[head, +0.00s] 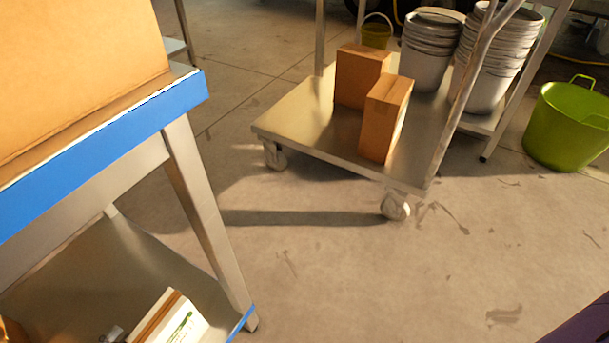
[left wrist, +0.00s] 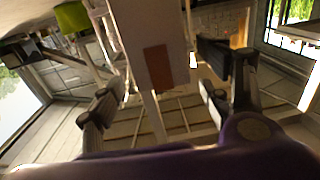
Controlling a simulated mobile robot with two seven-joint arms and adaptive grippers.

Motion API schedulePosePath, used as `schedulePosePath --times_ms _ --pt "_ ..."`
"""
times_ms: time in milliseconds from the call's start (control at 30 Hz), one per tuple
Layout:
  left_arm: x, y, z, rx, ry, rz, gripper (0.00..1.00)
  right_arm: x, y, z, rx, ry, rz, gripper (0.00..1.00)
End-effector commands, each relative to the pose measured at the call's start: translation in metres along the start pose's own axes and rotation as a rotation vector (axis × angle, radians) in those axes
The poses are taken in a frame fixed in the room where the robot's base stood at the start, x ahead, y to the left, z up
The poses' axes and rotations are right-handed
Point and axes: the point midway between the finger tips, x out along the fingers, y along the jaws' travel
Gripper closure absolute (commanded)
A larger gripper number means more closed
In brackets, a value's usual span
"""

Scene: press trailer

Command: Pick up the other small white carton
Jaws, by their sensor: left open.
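A white, box-like item with brown edges and a green mark (head: 182,325), perhaps a small white carton, is on the lower shelf of the blue-edged table at the bottom left of the head view. The frame's bottom edge cuts it off. I make out no white carton in the left wrist view. My left gripper (left wrist: 162,88) is open there, its dark fingers wide apart with nothing between them. Neither gripper shows in the head view.
The table's blue edge (head: 110,155) carries a large brown box (head: 80,70). A green tub (head: 560,125) is at right. The floor (head: 350,285) between is clear.

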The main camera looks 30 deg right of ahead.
Motion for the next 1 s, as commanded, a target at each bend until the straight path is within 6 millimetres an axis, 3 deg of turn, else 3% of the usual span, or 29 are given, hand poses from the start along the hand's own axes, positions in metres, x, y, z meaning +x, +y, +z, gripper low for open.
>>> schedulePosePath --times_ms 367,600,933,1000 --pt "0.037 0.0 0.008 -0.003 0.001 0.001 0.3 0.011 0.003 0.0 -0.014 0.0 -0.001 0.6" --pt "0.071 -0.002 0.012 -0.003 0.001 0.001 0.3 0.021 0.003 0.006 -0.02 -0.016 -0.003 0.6" --pt "0.078 -0.002 0.011 -0.002 -0.001 0.0 0.3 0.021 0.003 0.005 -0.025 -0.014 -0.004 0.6" --pt "0.078 -0.002 0.011 -0.002 -0.001 0.0 0.39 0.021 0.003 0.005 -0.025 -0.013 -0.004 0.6"
